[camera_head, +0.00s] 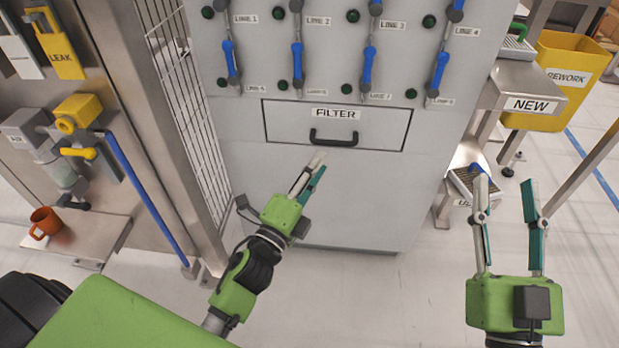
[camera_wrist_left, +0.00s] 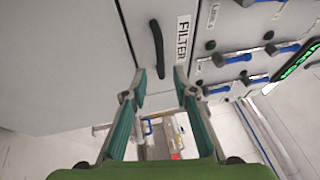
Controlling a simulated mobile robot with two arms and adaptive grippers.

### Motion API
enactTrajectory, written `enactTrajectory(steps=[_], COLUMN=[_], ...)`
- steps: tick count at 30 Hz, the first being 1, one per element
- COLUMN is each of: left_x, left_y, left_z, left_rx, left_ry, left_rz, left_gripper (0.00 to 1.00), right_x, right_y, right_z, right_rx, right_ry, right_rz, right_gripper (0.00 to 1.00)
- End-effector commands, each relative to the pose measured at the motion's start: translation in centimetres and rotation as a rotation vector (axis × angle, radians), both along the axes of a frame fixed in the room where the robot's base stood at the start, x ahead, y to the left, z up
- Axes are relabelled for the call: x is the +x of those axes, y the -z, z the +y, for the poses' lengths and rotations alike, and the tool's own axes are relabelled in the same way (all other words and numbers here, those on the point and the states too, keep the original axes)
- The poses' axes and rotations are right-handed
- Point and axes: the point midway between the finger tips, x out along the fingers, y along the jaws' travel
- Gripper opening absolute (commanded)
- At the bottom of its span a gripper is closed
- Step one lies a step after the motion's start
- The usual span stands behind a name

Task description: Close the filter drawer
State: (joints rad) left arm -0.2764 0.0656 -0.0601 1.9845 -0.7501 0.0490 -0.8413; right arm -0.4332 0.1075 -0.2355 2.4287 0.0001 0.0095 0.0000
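The filter drawer (camera_head: 285,123) is a wide grey panel in the cabinet front, labelled FILTER, with a black bar handle (camera_head: 334,140). A dark outline surrounds its front; I cannot tell how far it stands out. My left gripper (camera_head: 314,168) is just below the handle in the head view and apart from it. In the left wrist view its fingers (camera_wrist_left: 161,82) are spread and empty, with the handle (camera_wrist_left: 156,48) beyond the tips. My right gripper (camera_head: 506,184) is open and empty, right of the cabinet.
Several blue-handled valves (camera_head: 297,66) and dark green knobs sit above the drawer. A wire mesh panel (camera_head: 190,100) stands left of the cabinet. A metal stand labelled NEW (camera_head: 530,104) and a yellow REWORK bin (camera_head: 560,72) are at right. An orange mug (camera_head: 45,222) sits at left.

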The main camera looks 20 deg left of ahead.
Motion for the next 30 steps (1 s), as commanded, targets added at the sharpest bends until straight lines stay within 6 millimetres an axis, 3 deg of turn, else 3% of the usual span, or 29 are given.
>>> enactTrajectory(steps=[3,9,26,30], left_x=[-1.7,-3.1,-3.3,-3.7], left_y=[0.4,0.5,0.4,-1.6], left_z=[0.2,0.4,0.4,-0.4], left_rx=[-0.002,0.001,-0.005,-0.167], left_ry=[-0.001,0.0,0.001,0.043], left_rz=[0.002,-0.001,-0.001,-0.016], left_gripper=[0.26,0.26,0.26,0.26], right_x=[0.0,0.0,0.0,0.0], right_y=[0.0,0.0,0.0,0.0], right_z=[0.0,0.0,0.0,0.0], right_rx=[0.0,0.0,0.0,0.0], right_ry=[0.0,0.0,0.0,0.0], right_rz=[-0.001,-0.001,-0.001,-0.001], right_gripper=[0.4,0.4,0.4,0.4])
